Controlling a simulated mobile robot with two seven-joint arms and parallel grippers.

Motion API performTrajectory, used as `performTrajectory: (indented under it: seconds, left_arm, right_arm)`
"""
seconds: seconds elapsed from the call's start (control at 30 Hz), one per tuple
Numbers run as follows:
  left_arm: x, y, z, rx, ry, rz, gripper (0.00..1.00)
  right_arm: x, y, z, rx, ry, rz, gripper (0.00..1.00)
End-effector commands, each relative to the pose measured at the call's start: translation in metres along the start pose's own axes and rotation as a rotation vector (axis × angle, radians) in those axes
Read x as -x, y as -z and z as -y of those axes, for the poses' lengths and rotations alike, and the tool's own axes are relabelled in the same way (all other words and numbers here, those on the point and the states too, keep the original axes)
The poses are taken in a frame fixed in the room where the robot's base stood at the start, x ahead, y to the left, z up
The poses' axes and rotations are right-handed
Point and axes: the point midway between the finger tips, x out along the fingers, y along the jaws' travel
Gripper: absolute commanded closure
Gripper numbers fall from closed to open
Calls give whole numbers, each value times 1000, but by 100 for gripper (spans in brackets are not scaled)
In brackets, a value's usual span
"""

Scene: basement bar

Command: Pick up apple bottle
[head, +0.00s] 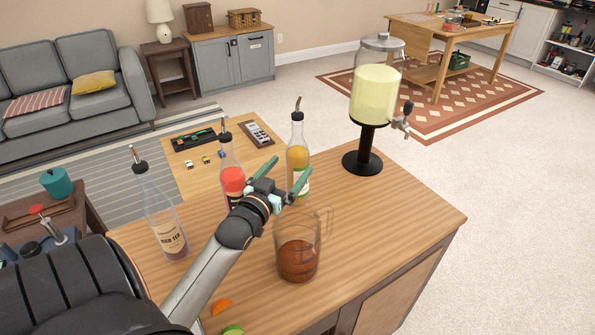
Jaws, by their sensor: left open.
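A clear bottle with yellow-orange liquid and a pourer top (298,153) stands upright on the wooden counter; its pale label is not readable, but it looks most like the apple bottle. A bottle with red liquid (232,178) stands to its left, and a nearly empty bottle labelled "iced tea" (165,225) stands further left. My left gripper (283,174) is open and empty, its fingers pointing toward the yellow bottle. One finger overlaps the bottle's lower part in the picture; I cannot tell whether they touch. My right gripper is not in view.
A glass pitcher with brown liquid (298,258) stands just in front of my left gripper. A drink dispenser with yellow liquid (376,95) stands at the counter's back right. Orange (221,306) and green (233,330) pieces lie near the front. The counter's right part (410,215) is clear.

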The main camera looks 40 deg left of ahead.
Motion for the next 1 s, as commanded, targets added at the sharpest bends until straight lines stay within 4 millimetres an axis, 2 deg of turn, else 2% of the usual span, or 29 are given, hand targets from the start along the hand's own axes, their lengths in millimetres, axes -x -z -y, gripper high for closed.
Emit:
performTrajectory:
  seconds: [0.3, 0.63, 1.0]
  left_arm:
    - [-45, 1, 0, 0, 0, -1, 0]
    - [-51, 0, 0, 0, 0, 0, 0]
    - [-50, 0, 0, 0, 0, 0, 40]
  right_arm:
    - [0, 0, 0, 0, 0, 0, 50]
    - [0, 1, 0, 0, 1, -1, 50]
    - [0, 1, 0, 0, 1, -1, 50]
